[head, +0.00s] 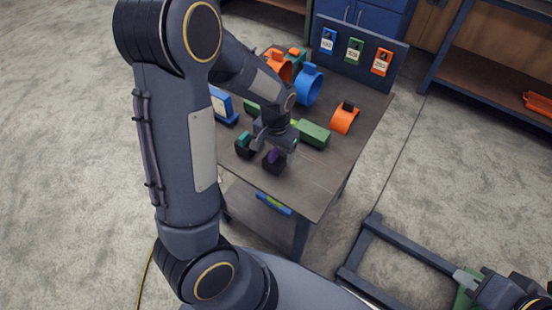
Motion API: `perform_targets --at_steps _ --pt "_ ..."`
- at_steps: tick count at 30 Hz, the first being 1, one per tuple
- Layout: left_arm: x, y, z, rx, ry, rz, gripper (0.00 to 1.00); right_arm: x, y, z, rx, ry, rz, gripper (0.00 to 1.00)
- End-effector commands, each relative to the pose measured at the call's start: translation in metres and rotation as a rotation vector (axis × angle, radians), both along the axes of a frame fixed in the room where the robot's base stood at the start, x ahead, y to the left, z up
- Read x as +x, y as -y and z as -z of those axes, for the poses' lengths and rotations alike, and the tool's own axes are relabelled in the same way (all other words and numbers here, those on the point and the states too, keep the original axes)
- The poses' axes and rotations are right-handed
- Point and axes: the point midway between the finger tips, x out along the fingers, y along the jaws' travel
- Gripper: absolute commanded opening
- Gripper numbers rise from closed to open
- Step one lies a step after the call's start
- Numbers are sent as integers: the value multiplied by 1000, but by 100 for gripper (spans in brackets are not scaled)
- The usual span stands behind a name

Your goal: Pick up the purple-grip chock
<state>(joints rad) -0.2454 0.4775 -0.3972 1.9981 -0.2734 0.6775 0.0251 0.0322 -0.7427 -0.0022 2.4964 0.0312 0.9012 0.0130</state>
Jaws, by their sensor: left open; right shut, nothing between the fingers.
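The purple-grip chock (274,164) is a dark block with a purple grip on top, near the front edge of the table. My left gripper (276,146) is open and points down directly over its grip. The fingers hide part of the grip, and I cannot tell whether they touch it. A similar dark chock with a teal grip (244,144) stands just to its left. My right gripper (482,287) is low at the right edge, away from the table, shut and empty.
On the table (322,178) are a green block (313,134), an orange clamp ring (345,118), a blue ring (308,87) and a blue framed device (222,104). A panel with coloured tags (355,55) stands behind. The front right tabletop is clear.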

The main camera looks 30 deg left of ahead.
Motion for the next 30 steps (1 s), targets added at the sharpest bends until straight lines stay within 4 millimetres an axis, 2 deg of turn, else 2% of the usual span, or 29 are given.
perform_targets --at_steps 3,6,14,26,30 --pt "-2 1 19 0 -5 -1 75 0 0 -1 0 0 0 0" --pt "-2 1 27 -1 -2 -1 75 0 0 -2 0 0 0 0" --pt "-2 2 29 -1 0 -1 75 0 0 -1 0 0 0 0" --pt "-1 2 29 -1 0 -1 22 0 0 -1 0 0 0 0" --pt "-1 2 28 -1 0 -1 21 0 0 -1 0 0 0 0"
